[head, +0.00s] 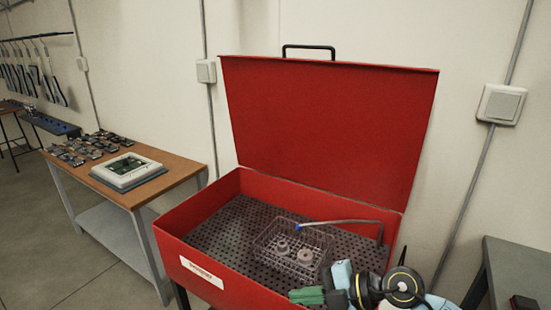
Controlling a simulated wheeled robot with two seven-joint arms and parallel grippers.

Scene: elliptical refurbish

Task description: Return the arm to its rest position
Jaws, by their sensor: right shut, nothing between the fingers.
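My right gripper (297,296) is at the bottom right of the head view, with its green fingers pointing left. It is shut and empty, over the front edge of the red parts washer (202,232). Its arm comes in from the lower right and hides part of the washer's front right corner. My left gripper is not in view.
The washer's lid (325,120) stands open. A wire basket (267,243) with small round metal parts sits on its perforated tray (222,228), beside a spout (350,222). A wooden table (180,160) is on the left, a grey table (515,265) on the right.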

